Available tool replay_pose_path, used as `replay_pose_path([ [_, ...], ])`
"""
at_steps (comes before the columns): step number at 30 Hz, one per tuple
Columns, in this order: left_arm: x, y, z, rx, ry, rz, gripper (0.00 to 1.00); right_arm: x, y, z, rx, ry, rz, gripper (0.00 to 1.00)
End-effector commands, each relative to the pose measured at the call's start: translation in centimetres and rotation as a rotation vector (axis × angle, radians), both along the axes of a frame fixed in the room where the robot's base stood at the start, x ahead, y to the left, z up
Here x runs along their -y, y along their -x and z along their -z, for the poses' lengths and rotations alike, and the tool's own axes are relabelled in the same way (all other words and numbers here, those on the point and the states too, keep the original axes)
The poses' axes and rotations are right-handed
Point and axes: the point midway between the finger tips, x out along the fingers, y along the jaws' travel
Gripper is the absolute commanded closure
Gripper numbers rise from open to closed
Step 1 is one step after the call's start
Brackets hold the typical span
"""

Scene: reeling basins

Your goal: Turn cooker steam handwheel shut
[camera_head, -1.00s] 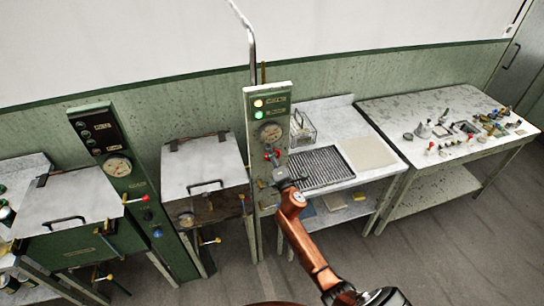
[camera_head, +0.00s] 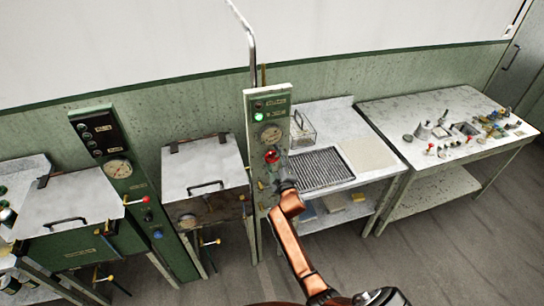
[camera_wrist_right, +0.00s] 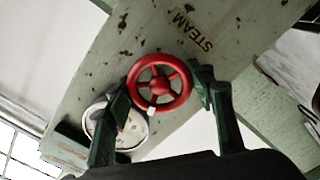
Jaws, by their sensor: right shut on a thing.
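The red steam handwheel (camera_head: 271,156) is on the front of the green cooker panel (camera_head: 256,143), below a round gauge (camera_head: 271,135). In the right wrist view the red wheel (camera_wrist_right: 143,76) shows its spokes and a small white mark at its rim, near a STEAM label (camera_wrist_right: 192,31). My right gripper (camera_wrist_right: 162,88) has one finger on each side of the wheel and is shut on it. In the head view the right gripper (camera_head: 281,172) is at the panel, partly hidden by its own arm. My left gripper is not in view.
A green lamp (camera_head: 259,118) glows on the panel; the lamp above it is dark. A lidded basin (camera_head: 203,168) stands left of the panel. A white bench (camera_head: 335,116) with a dark grate (camera_head: 322,168) stands to the right. Grey floor in front is clear.

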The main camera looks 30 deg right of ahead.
Motion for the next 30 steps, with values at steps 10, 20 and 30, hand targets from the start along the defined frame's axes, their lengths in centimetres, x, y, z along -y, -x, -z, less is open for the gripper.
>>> replay_pose_path([
  [10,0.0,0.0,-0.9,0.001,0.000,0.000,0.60,0.0,0.0,0.1,0.056,-0.247,0.001,0.74],
  [20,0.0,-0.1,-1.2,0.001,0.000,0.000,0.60,0.0,0.0,0.2,0.081,-0.355,0.002,0.74],
  [30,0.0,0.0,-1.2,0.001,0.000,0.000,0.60,0.0,0.0,0.2,0.085,-0.372,0.002,0.74],
])
